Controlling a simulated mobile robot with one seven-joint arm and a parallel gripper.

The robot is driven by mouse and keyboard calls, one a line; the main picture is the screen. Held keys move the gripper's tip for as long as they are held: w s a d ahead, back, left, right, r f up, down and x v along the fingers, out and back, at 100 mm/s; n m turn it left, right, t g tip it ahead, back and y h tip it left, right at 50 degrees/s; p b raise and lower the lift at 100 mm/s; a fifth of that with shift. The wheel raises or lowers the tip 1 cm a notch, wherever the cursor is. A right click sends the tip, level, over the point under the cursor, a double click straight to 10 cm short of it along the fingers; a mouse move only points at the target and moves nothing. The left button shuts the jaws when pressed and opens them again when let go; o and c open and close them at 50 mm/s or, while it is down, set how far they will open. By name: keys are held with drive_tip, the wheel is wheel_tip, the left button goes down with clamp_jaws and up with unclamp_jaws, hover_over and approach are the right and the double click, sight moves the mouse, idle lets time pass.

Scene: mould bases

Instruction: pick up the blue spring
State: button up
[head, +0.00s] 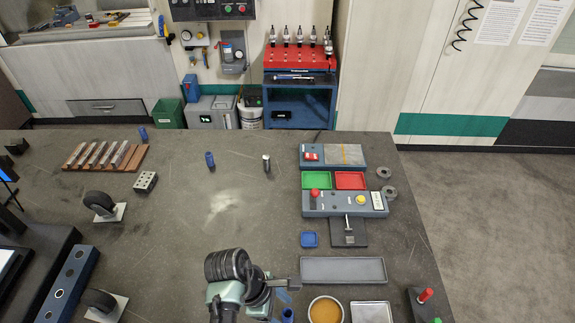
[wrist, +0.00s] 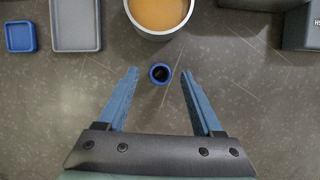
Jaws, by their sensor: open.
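A small blue ring-shaped piece with a dark hollow, which looks like the blue spring seen end-on (wrist: 160,73), stands on the dark table in the wrist view. It also shows in the head view as a blue piece at the bottom edge (head: 287,315). My gripper (wrist: 160,79) is open, with its blue fingers on either side of the piece and a gap at each side. I cannot tell how high the fingertips are above the table. In the head view my gripper (head: 281,298) is partly hidden by my arm.
A round bowl with orange-brown contents (wrist: 160,12) is close beyond the piece. A grey tray (head: 343,270), a blue square tray (head: 309,240) and a metal tray (head: 371,313) are nearby. A dark blue cylinder (head: 210,160) stands farther back. The table's middle is mostly clear.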

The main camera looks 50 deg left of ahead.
drive_tip(key=shift+x, duration=1.2)
clamp_jaws()
